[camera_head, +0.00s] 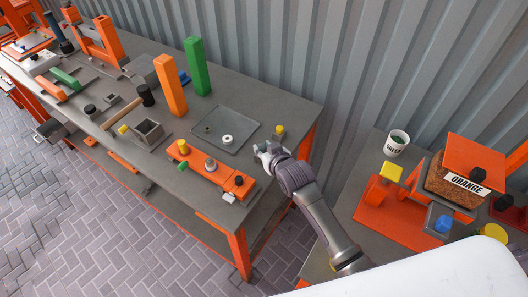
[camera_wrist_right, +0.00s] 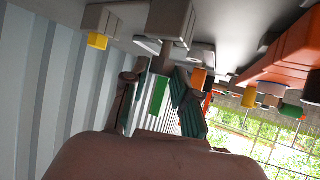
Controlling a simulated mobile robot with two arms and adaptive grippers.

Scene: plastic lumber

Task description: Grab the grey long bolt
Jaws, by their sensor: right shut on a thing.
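My right gripper (camera_head: 262,150) is low over the right end of the workbench, beside the clear tray. Its fingers also show in the right wrist view (camera_wrist_right: 158,100), where the picture is upside down. It is shut on a grey piece, which I take to be the grey long bolt (camera_wrist_right: 162,58); a wider grey block (camera_wrist_right: 172,20) is at its table end. In the head view the gripper hides the piece, so its full length and whether it touches the bench cannot be told. My left gripper is not in view.
A yellow-topped grey block (camera_head: 280,131) stands close behind the gripper. A clear tray (camera_head: 222,118) and an orange fixture (camera_head: 225,180) are to its left. Orange (camera_head: 170,86) and green (camera_head: 197,67) posts stand further left. A corrugated wall (camera_head: 270,45) is behind. A second bench (camera_head: 345,205) is at right.

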